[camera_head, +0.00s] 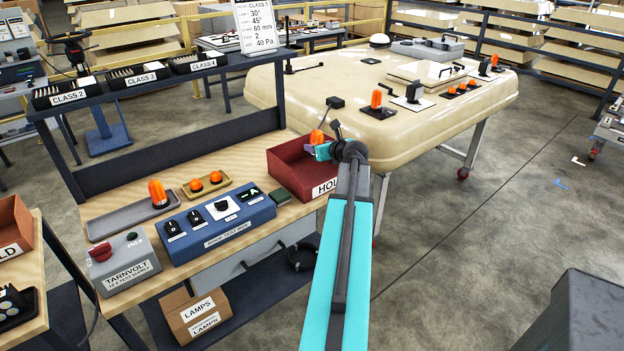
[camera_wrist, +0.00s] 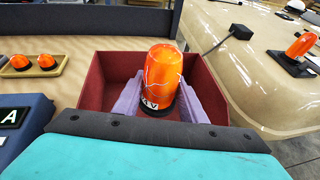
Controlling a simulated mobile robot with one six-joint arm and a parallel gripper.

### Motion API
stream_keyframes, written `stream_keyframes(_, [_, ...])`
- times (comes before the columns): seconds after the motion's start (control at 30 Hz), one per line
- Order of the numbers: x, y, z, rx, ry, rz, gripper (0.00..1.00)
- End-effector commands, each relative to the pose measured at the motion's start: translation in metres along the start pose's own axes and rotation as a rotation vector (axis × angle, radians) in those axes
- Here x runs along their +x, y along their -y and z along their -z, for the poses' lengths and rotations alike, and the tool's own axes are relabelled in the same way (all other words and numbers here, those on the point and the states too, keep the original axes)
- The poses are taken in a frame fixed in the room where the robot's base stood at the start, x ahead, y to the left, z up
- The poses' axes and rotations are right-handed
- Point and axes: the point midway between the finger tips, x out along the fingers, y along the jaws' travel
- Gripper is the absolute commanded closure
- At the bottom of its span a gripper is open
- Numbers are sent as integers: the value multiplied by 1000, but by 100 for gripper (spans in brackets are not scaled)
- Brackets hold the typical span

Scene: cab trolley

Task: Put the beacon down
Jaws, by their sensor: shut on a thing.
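An orange beacon (camera_wrist: 162,75) with a dark base and pale crack-like lines on its dome is held upright between the two lilac fingers of my gripper (camera_wrist: 158,100). In the head view the beacon (camera_head: 316,136) shows small at the end of my arm, partly hidden by my gripper (camera_head: 312,150). Both are over the dark red open box (camera_head: 290,168) with a label starting "HO", at the right end of the bench. In the wrist view the box walls (camera_wrist: 95,85) surround the beacon on the far side and both sides. I cannot tell whether its base touches the box floor.
A grey tray (camera_head: 120,218) holds another orange beacon (camera_head: 158,193). A small yellow tray (camera_head: 204,188) holds two orange lamps. A blue test panel (camera_head: 220,228) stands in front. The large cream roof (camera_head: 400,135) with several beacons is close behind the box, to the right.

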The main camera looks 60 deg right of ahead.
Motion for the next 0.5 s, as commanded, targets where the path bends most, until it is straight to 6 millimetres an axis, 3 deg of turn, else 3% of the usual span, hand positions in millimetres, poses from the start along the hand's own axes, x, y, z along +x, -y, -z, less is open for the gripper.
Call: stream_keyframes(0.5, [1,6,8,3,-1,6,89])
